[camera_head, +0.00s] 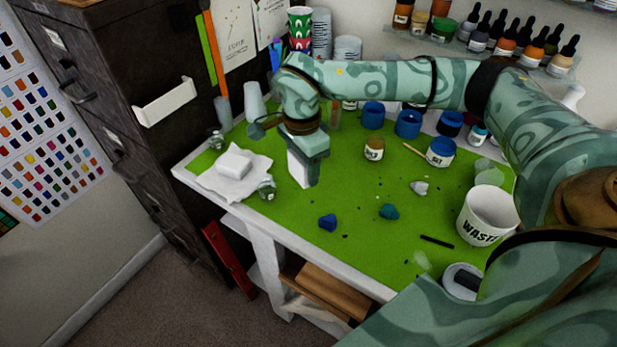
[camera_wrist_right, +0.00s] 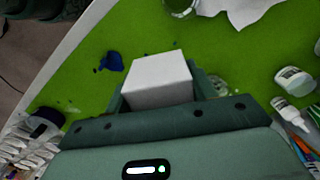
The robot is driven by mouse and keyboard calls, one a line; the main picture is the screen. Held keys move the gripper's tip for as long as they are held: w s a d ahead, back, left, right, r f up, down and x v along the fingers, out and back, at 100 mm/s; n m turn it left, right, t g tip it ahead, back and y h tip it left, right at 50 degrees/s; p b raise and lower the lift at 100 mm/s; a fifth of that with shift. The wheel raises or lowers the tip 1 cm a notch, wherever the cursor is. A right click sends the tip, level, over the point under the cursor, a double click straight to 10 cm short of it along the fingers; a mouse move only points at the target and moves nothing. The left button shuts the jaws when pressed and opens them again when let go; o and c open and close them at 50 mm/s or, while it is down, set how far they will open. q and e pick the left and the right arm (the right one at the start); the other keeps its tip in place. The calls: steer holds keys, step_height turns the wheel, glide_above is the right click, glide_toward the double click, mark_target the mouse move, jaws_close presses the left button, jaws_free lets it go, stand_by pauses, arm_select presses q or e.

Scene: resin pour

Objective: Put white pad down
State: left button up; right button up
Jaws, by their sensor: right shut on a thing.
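The white pad (camera_head: 297,169) is a pale block held on edge in my right gripper (camera_head: 308,172), over the green mat near the table's front edge. In the right wrist view the pad (camera_wrist_right: 158,82) sticks out between the fingers of my right gripper (camera_wrist_right: 160,98). I cannot tell whether its lower edge touches the mat. A second white block (camera_head: 235,163) lies flat on a crumpled white sheet (camera_head: 211,183) left of the gripper. My left gripper is not in view.
A small clear glass (camera_head: 267,188) stands between the sheet and the gripper. Blue (camera_head: 327,222) and teal (camera_head: 389,212) blobs lie on the green mat (camera_head: 345,260). The WASTE bucket (camera_head: 487,216) is at right, jars behind. The mat's front middle is mostly free.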

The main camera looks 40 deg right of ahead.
steer(key=d+f, duration=0.1)
steer(key=w+f, duration=0.1)
steer(key=shift+d+f, duration=0.3)
steer(key=shift+d, duration=0.1)
steer(key=f, duration=0.1)
steer(key=f+b, duration=0.1)
steer(key=f, duration=0.2)
steer(key=shift+w+d+b, duration=0.1)
steer(key=shift+d+b, duration=0.2)
steer(key=shift+r, duration=0.15)
steer(key=o, duration=1)
step_height(320, 180, up, 12)
steer(key=p, duration=0.3)
steer(key=shift+r, duration=0.15)
